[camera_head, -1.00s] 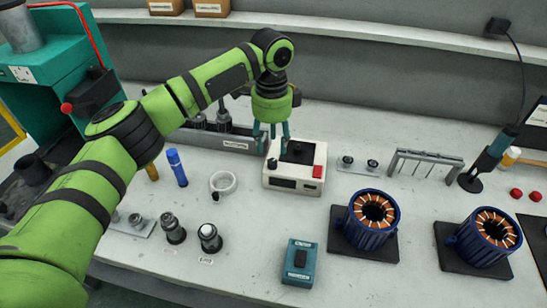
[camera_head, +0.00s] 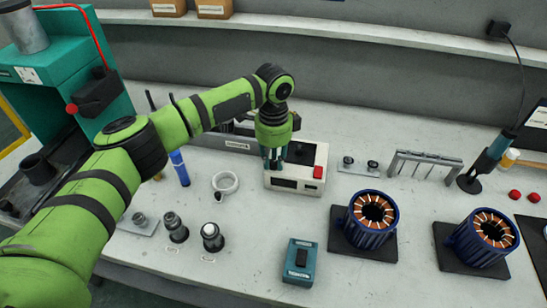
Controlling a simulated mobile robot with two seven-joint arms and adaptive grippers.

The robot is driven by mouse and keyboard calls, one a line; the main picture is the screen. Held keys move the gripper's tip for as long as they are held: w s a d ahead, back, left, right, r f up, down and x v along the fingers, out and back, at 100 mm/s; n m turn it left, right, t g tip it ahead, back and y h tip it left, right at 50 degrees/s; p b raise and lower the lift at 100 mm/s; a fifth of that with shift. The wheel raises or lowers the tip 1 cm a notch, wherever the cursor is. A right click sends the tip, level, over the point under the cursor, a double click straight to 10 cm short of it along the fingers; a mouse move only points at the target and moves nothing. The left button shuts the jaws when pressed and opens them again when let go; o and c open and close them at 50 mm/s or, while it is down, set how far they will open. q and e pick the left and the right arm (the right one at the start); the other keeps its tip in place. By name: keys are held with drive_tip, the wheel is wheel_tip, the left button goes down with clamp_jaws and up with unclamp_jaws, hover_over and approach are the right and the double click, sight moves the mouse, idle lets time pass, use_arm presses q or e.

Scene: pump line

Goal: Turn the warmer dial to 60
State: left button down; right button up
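The warmer is most likely the white box (camera_head: 312,186) with a dark top, a dark display on its front and a red switch (camera_head: 318,172), in the middle of the bench. In the earlier view a black dial stands at its front left corner; now my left gripper (camera_head: 273,165) covers that spot. The gripper points straight down, its fingers close together at the dial's place. I cannot tell whether the fingers touch or grip the dial. The setting on the dial and the display cannot be read. My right gripper is not in view.
A white ring (camera_head: 225,183) and a blue cylinder (camera_head: 179,168) are left of the box. A teal box (camera_head: 300,262) stands in front. Two blue stators (camera_head: 371,219) (camera_head: 484,237) sit on black mats at right. A small plate with dark knobs (camera_head: 358,166) is close on the right.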

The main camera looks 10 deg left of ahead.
use_arm(q)
drive_tip(key=shift+r+n+p, duration=0.15)
drive_tip(key=shift+n+p, duration=0.35)
drive_tip(key=shift+p, duration=0.4)
drive_tip(key=n+p, duration=0.6)
drive_tip(key=p, duration=0.2)
drive_tip(key=shift+s+n, duration=0.1)
drive_tip(key=shift+n, duration=0.2)
drive_tip(key=n+p, duration=0.3)
drive_tip(key=shift+f+n+p, duration=0.2)
drive_tip(key=shift+n+p, duration=0.7)
drive_tip(key=shift+n, duration=0.8)
